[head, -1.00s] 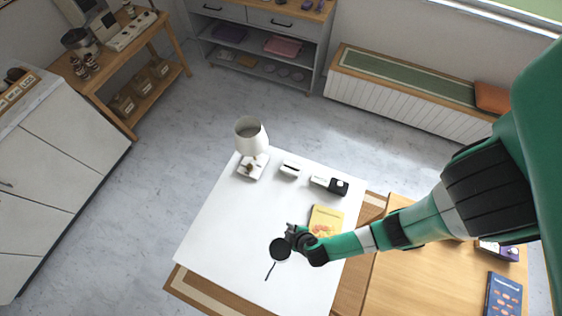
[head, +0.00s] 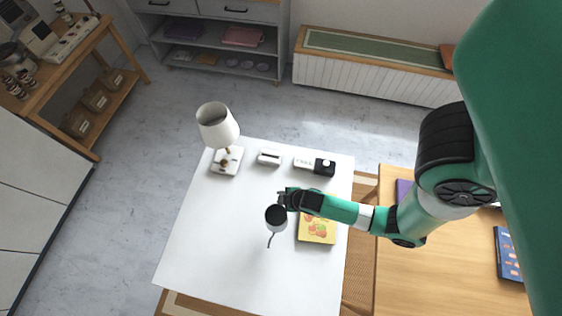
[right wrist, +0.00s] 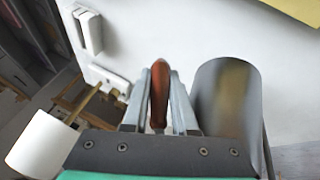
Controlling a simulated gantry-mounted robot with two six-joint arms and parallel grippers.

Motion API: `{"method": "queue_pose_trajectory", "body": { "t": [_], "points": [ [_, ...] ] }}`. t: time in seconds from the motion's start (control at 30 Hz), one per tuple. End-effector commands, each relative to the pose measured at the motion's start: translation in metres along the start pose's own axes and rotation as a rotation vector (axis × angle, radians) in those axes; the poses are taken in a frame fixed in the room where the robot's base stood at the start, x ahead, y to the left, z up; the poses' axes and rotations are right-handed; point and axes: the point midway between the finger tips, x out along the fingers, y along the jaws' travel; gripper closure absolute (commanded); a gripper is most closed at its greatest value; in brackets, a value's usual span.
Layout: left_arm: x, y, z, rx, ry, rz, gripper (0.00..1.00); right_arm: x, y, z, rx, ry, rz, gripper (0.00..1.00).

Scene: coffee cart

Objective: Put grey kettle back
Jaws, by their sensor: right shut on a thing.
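The grey kettle (head: 276,217) is at the middle of the white table (head: 205,245) in the head view, its thin dark spout pointing toward the picture's bottom. My right gripper (head: 284,199) is at the kettle's handle side. In the right wrist view, the fingers of my right gripper (right wrist: 158,108) are shut on the red-brown handle (right wrist: 159,90), with the shiny grey kettle body (right wrist: 225,95) to the right. The kettle appears to be over the table; whether its bottom touches is unclear. My left gripper is not in view.
A white-shaded lamp (head: 217,127) stands at the table's far left corner. A small white object (head: 270,157) and a white-and-black device (head: 315,165) lie along the far edge. A yellow book (head: 318,230) lies right of the kettle. The table's left and front areas are clear.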

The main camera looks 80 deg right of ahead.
Motion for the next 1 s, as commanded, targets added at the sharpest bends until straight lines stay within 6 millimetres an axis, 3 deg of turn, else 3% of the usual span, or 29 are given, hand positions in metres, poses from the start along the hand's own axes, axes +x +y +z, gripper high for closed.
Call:
{"method": "queue_pose_trajectory", "body": {
  "t": [0.1,0.37,0.53,0.93,0.97,1.0],
  "points": [
    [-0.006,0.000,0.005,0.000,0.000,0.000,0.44,0.021,0.008,0.008,0.006,0.001,0.003,1.00],
    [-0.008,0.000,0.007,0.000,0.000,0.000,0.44,0.032,0.013,0.013,0.001,0.002,0.003,1.00],
    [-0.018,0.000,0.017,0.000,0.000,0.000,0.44,0.057,0.004,0.024,-0.002,0.002,0.001,1.00],
    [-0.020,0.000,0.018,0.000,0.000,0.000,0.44,0.062,0.002,0.025,-0.002,0.003,0.002,1.00],
    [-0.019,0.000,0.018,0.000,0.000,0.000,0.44,0.061,0.002,0.026,-0.003,0.001,0.001,0.71],
    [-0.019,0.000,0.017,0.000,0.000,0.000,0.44,0.061,0.002,0.026,-0.003,0.001,0.001,0.63]
  ]
}}
